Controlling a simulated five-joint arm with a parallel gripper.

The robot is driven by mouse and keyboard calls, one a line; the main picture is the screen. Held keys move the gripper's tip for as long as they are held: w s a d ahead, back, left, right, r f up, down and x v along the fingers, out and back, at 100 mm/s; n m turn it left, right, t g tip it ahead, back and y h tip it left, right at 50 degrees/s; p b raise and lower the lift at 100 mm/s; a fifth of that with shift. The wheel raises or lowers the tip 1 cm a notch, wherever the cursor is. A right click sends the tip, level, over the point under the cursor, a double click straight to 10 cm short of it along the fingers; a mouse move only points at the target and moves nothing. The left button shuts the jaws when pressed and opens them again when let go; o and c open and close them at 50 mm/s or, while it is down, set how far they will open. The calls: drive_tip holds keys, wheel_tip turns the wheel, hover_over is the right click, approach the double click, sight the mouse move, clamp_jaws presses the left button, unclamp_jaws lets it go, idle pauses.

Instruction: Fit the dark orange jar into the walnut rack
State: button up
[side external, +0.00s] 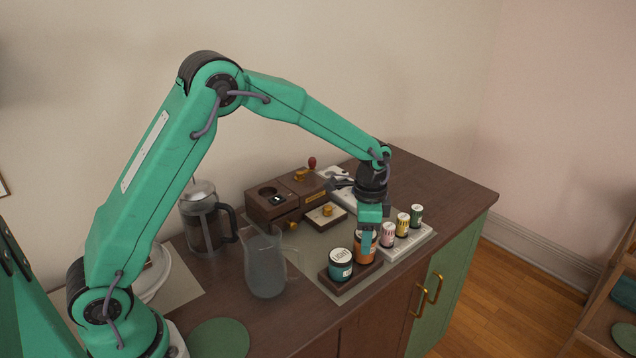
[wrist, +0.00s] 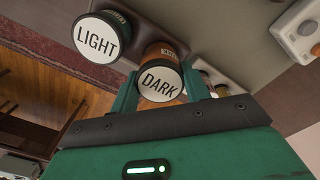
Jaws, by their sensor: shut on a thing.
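The dark orange jar (side external: 365,250) has a white lid and is at the right end of the walnut rack (side external: 362,279). My gripper (side external: 367,236) is above it and shut on it. In the wrist view the jar's lid (wrist: 160,82) reads DARK and sits between my two green fingers (wrist: 160,88). The jar looks upright, in or just over the rack's right place; I cannot tell whether its base is fully down. A teal jar (side external: 340,264) stands in the rack's left place; its lid reads LIGHT in the wrist view (wrist: 96,38).
A pale rack (side external: 412,243) with several small jars stands close on the right. A glass jug (side external: 264,265) is close on the left, with a French press (side external: 203,220) behind it. A wooden grinder box (side external: 275,200) stands at the back. The cabinet's front edge is near.

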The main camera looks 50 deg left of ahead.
drive_tip(key=shift+f, duration=0.95)
drive_tip(key=o, duration=1.2)
drive_tip(key=shift+r, duration=0.1)
drive_tip(key=shift+r, duration=3.65)
